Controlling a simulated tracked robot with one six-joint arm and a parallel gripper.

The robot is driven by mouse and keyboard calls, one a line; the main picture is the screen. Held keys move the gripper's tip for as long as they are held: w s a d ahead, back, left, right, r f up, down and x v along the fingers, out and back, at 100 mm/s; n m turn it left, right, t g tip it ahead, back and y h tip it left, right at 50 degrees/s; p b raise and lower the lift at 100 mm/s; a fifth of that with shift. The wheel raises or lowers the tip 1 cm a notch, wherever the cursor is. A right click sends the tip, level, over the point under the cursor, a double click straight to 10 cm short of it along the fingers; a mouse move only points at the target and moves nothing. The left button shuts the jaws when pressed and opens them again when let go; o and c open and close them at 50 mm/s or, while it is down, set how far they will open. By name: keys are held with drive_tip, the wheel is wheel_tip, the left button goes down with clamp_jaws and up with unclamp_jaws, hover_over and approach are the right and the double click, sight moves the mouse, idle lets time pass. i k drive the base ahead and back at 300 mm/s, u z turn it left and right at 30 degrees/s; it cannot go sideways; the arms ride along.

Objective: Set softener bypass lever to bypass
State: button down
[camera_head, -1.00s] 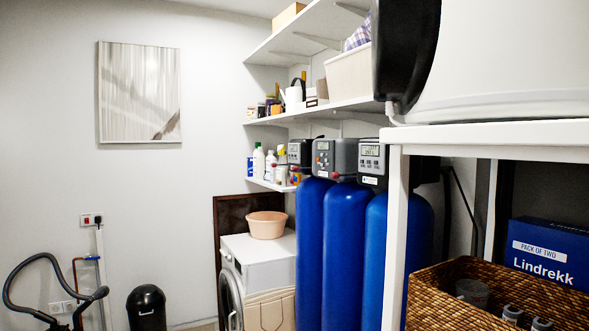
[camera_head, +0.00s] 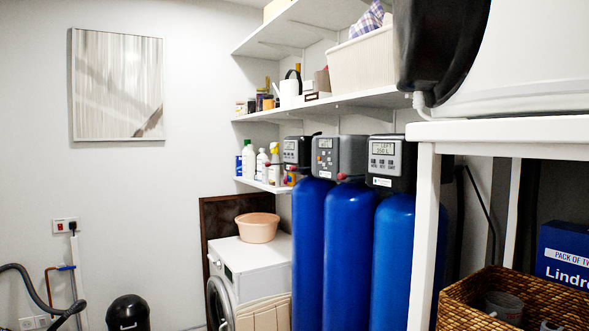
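Three blue filter vessels stand in a row: the left one (camera_head: 307,250), the middle one (camera_head: 349,255) and the right one (camera_head: 393,265). Each has a dark control head with a small display: left (camera_head: 297,150), middle (camera_head: 326,157) and right (camera_head: 386,163). A small red knob (camera_head: 341,176) shows at the base of the middle head, and another (camera_head: 267,164) shows left of the left head. I cannot tell which vessel is the softener or how its bypass lever is set. My gripper is not in view.
A white table (camera_head: 500,131) bearing a large white appliance (camera_head: 520,60) stands close on the right and partly hides the right vessel. A wicker basket (camera_head: 468,300) sits beneath. A washing machine (camera_head: 250,262) with a pink basin (camera_head: 257,227) stands left of the vessels. A black bin (camera_head: 128,312) is further left.

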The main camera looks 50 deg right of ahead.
sight(341, 177)
drive_tip(key=u, duration=0.1)
drive_tip(key=i, duration=1.55)
drive_tip(key=z, duration=0.95)
drive_tip(key=i, duration=1)
drive_tip(key=z, duration=0.65)
